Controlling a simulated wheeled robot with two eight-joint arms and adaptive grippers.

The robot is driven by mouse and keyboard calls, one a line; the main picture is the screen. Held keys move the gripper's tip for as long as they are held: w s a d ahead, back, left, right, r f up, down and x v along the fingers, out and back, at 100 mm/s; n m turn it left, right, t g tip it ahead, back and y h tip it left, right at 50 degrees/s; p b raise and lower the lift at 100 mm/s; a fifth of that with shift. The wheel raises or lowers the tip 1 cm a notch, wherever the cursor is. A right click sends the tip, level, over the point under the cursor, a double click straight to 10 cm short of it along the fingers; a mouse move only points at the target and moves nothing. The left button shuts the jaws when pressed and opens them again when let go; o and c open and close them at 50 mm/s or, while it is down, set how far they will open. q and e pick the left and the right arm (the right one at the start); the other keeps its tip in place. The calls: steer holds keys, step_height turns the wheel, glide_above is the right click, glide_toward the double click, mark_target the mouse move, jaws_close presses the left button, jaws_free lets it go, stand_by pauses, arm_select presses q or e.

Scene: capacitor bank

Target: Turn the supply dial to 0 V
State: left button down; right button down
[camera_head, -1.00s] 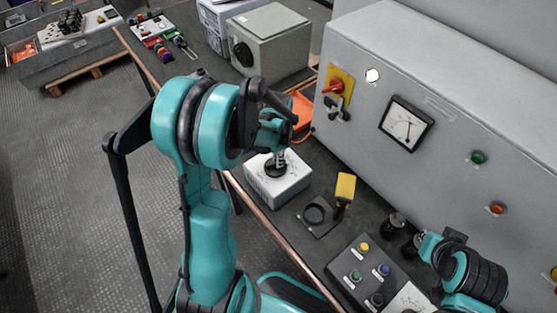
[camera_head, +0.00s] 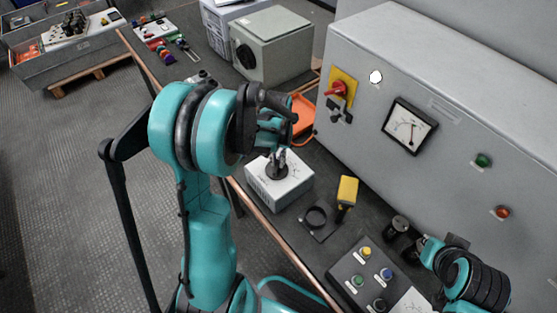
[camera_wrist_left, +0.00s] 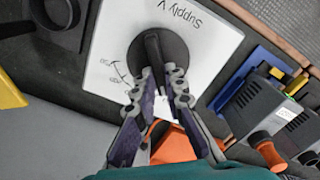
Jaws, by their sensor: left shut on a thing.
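The supply box (camera_head: 264,191) is a white box on the bench, below my left arm in the head view. In the left wrist view its top (camera_wrist_left: 215,45) reads "Supply V" and carries a black round dial (camera_wrist_left: 136,62) with a raised bar. My left gripper (camera_wrist_left: 164,72) is shut on the dial's bar from above; it also shows in the head view (camera_head: 278,158). Part of the printed scale shows left of the dial, and the fingers hide the rest, so the setting cannot be read.
A yellow-topped tool (camera_head: 347,190) and a black ring holder (camera_head: 316,217) stand right of the box. A button panel (camera_head: 350,270) is nearer. A grey cabinet with a meter (camera_head: 409,125) lines the back. An orange tray (camera_head: 302,113) lies behind my gripper.

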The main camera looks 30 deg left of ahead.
arm_select(q)
steer(key=shift+s+a+n, duration=0.1)
steer(key=shift+n, duration=0.95)
steer(key=shift+s+a+n, duration=0.1)
steer(key=shift+n, duration=0.95)
steer(key=c, duration=1.6)
jaws_free()
step_height(320, 180, up, 12)
